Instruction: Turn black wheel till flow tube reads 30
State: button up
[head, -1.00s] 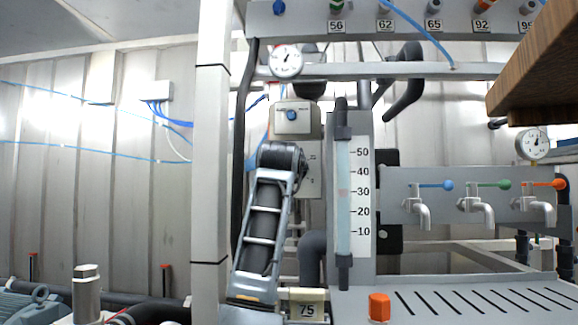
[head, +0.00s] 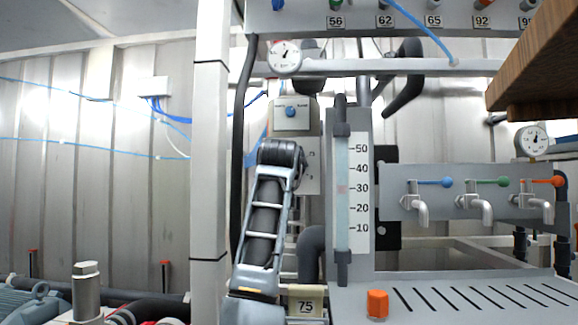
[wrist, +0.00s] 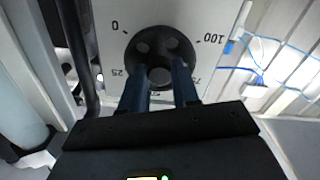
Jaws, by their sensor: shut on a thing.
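The black wheel (wrist: 146,47) is in the wrist view, on a white plate marked 0, 25, 75 and 100. My gripper (wrist: 166,80) has its two blue fingers closed on the lower part of the wheel. The head view does not show the wheel or the fingers clearly; my arm stands in front of that area. The flow tube (head: 341,215) stands upright in the head view beside a scale from 10 to 50. A faint pinkish band in the tube lies about level with the 30 mark; its exact reading is too small to tell.
A panel with blue, green and orange taps (head: 447,182) is right of the tube, above a slotted grey tray (head: 410,312). An orange knob (head: 377,304) stands at the tray's left. A wooden board (head: 540,75) juts in at upper right. A white post (head: 209,170) stands left of my arm.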

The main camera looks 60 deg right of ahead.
jog(key=shift+m, duration=2.6)
grip_shut()
jog(key=o, duration=1)
grip_release()
jog(key=b+v, duration=0.2)
jog(key=v, duration=0.6)
jog(key=shift+d, duration=0.1)
